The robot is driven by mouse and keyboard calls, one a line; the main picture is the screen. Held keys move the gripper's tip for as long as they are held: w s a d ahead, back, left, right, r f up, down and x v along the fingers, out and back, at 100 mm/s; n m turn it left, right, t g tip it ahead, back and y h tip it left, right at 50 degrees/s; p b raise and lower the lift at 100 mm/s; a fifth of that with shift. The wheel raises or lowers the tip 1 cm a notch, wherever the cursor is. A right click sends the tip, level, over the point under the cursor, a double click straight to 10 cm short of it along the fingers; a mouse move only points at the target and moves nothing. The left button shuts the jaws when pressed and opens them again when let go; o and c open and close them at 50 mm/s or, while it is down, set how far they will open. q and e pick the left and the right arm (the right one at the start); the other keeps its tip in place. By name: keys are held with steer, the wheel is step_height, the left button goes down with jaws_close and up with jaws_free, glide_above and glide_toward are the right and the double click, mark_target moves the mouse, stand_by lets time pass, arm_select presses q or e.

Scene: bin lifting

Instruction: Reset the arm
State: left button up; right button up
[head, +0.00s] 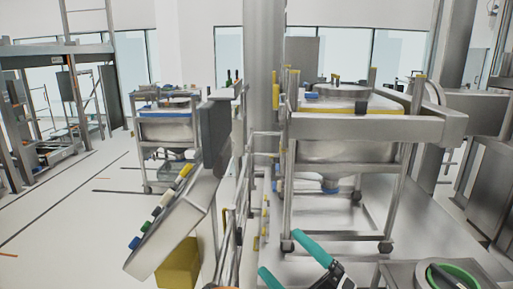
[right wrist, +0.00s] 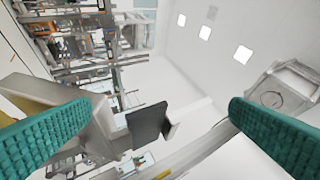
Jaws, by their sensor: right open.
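My right gripper (head: 281,253) shows at the bottom of the head view, its two teal fingers spread apart with nothing between them. In the right wrist view the ribbed teal fingers (right wrist: 160,104) stand wide apart at the left and right sides, and the gap between them is empty. The fingers appear clear of the equipment seen past them. My left gripper is not in the head view.
A steel bin on a wheeled frame (head: 292,190) stands ahead, and a blue-rimmed bin (head: 168,128) stands farther left. A tilted control panel (head: 170,222) with coloured buttons is at lower left, above a yellow box (head: 179,268). Open floor (head: 70,215) lies at left.

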steer(key=d+f+m+t+h, duration=0.3)
steer(key=d+f+m+h, duration=0.95)
steer(key=m+h, duration=0.6)
steer(key=s+d+f+m+g, duration=0.4)
steer(key=s+f+g, duration=0.15)
steer(key=f, duration=0.35)
steer(key=s+a+f+m+g, duration=0.1)
steer(key=s+f+g, duration=0.4)
steer(key=s, duration=0.3)
steer(key=s+f+m+g, duration=0.1)
steer(key=s+f+g, duration=0.35)
steer(key=s, duration=0.35)
step_height(320, 180, down, 31)
steer(key=b, duration=0.5)
steer(key=s+d+f+g+b, duration=0.2)
steer(key=s+f+b, duration=0.2)
steer(key=s+f, duration=1.3)
step_height(320, 180, down, 3)
steer(key=shift+d+f+n+b, duration=0.1)
steer(key=shift+d+n+b, duration=0.25)
steer(key=shift+n, duration=0.1)
steer(key=shift+y, duration=0.25)
